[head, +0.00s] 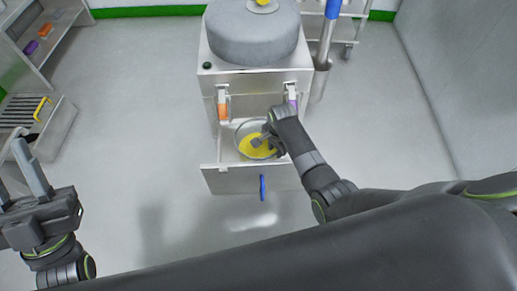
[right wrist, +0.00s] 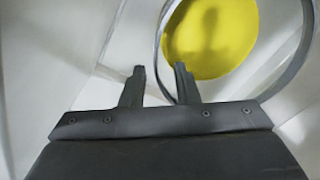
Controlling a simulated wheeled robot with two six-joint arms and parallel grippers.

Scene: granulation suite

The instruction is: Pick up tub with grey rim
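The tub with a grey rim (head: 238,138) sits in the open drawer of the steel cabinet, with a yellow inside. In the right wrist view its rim (right wrist: 158,45) curves around the yellow (right wrist: 212,35). My right gripper (head: 259,142) reaches over the tub from the right. In the right wrist view it is open (right wrist: 159,68), one finger overlapping the inside of the rim and the other outside it. I cannot tell whether either finger touches the rim. My left gripper (head: 12,165) is open and empty at the far left, away from the tub.
The drawer (head: 225,181) has a blue handle (head: 262,188). A grey round vessel (head: 252,38) stands on the cabinet. Steel shelving (head: 60,125) is at left. The floor between is clear.

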